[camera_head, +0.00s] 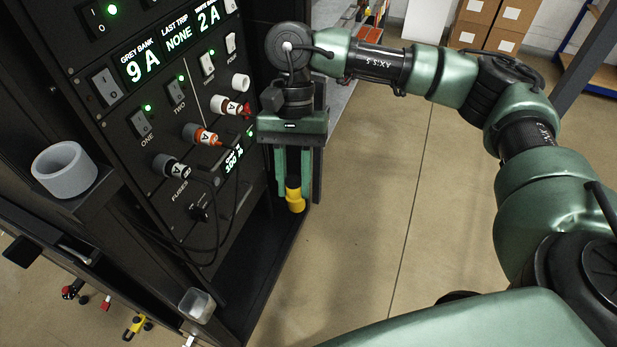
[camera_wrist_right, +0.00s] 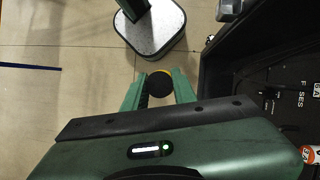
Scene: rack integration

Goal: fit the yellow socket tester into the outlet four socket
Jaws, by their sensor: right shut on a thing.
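The yellow socket tester (camera_head: 294,197) hangs below my right gripper (camera_head: 292,180), between its two green fingers, with its yellow end pointing down. In the right wrist view the round tester (camera_wrist_right: 160,83), dark with a yellow rim, sits between the fingertips (camera_wrist_right: 160,88). My right gripper is shut on it, just right of the black rack panel (camera_head: 100,70) and apart from it. A switch labelled four (camera_head: 230,43) is at the panel's upper right. I cannot make out the outlet four socket. My left gripper is not in view.
Several fuses with white, red, orange and black ends (camera_head: 200,135) stick out from the panel, and black cables (camera_head: 175,240) loop below. A grey cup (camera_head: 64,171) stands at the left. A clear cup (camera_head: 197,305) is lower down. Floor (camera_head: 370,220) right of the rack is clear.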

